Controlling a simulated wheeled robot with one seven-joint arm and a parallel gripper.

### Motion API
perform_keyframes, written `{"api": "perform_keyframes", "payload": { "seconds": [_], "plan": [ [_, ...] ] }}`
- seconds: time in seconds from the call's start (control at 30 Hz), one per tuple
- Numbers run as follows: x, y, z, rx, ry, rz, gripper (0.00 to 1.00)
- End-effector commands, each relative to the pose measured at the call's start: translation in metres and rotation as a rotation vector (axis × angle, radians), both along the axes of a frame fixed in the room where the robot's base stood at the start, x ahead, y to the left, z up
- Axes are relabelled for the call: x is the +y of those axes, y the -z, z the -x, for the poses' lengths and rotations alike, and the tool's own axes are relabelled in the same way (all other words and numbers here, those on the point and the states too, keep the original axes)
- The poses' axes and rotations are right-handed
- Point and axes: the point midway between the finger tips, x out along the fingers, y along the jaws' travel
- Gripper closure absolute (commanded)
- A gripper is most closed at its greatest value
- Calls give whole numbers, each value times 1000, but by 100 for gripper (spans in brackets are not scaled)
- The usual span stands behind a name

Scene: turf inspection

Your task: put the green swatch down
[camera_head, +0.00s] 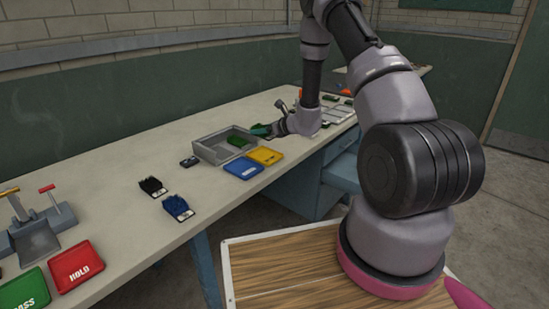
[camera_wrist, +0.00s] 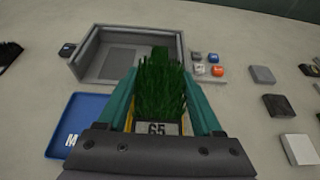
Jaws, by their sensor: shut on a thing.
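My gripper (camera_wrist: 160,82) is shut on a green swatch (camera_wrist: 160,88), a tuft of green turf on a base with a label reading 65, in the wrist view. In the head view my gripper (camera_head: 263,130) is at the right side of a grey open box (camera_head: 212,151), above the bench. The held swatch is hard to make out there. In the wrist view the box (camera_wrist: 84,60) lies just beyond the swatch.
A blue tray (camera_head: 243,168) and a yellow tray (camera_head: 265,156) lie before the box. Black (camera_head: 152,186) and blue (camera_head: 178,207) swatches lie left, near red HOLD (camera_head: 76,266) and green PASS (camera_head: 24,292) trays. Several small blocks (camera_wrist: 262,75) lie right in the wrist view.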

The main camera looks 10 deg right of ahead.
Motion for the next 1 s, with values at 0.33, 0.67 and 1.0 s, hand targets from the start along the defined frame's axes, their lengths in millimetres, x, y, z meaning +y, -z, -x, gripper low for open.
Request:
{"api": "perform_keyframes", "payload": {
  "seconds": [0.33,0.67,1.0],
  "plan": [
    [0,51,0,2,-1,0,92],
    [0,91,1,3,0,-1,92],
    [0,94,0,1,0,0,92]
  ]
}}
